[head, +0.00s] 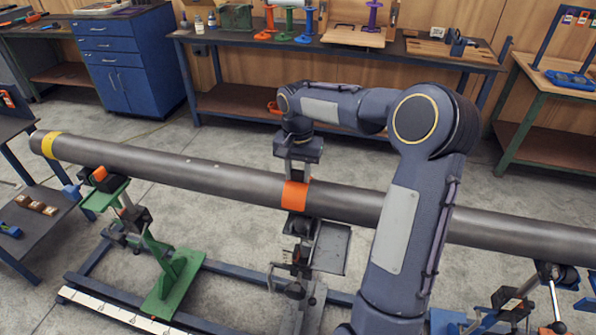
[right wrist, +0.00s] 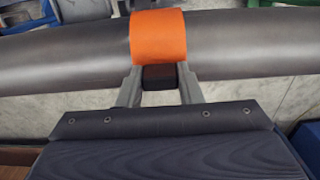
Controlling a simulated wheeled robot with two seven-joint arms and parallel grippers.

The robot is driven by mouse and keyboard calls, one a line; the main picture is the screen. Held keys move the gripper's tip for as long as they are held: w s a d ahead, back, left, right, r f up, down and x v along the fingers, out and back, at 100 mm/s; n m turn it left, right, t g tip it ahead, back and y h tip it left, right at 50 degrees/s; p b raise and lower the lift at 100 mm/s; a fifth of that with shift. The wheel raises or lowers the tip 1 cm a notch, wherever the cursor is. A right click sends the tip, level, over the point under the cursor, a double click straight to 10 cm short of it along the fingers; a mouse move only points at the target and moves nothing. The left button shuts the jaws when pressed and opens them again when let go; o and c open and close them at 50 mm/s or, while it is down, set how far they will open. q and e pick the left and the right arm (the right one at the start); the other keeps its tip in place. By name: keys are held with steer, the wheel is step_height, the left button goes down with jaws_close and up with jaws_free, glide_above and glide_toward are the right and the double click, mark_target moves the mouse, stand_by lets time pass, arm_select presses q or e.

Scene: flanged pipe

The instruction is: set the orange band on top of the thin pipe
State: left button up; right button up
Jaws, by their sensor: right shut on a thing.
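The orange band (head: 295,195) lies over the top of the long grey pipe (head: 220,180) and drapes down its near side; it also shows in the right wrist view (right wrist: 158,36). My right gripper (head: 297,172) reaches down from above, behind the pipe. In the right wrist view my gripper (right wrist: 160,82) is shut on a dark block (right wrist: 160,77) that adjoins the band's edge. The band appears to touch the pipe (right wrist: 60,52), but its underside is hidden. My left gripper is not in view.
A green stand (head: 170,270) supports the pipe at the left, and another support (head: 545,275) stands at the right. A yellow band (head: 48,145) circles the pipe's left end. A workbench (head: 340,55) with coloured parts stands behind. Open floor lies between.

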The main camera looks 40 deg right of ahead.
stand_by(0.4)
steer(key=o, duration=1.1)
steer(key=shift+r+p, duration=2.8)
steer(key=shift+r, duration=0.75)
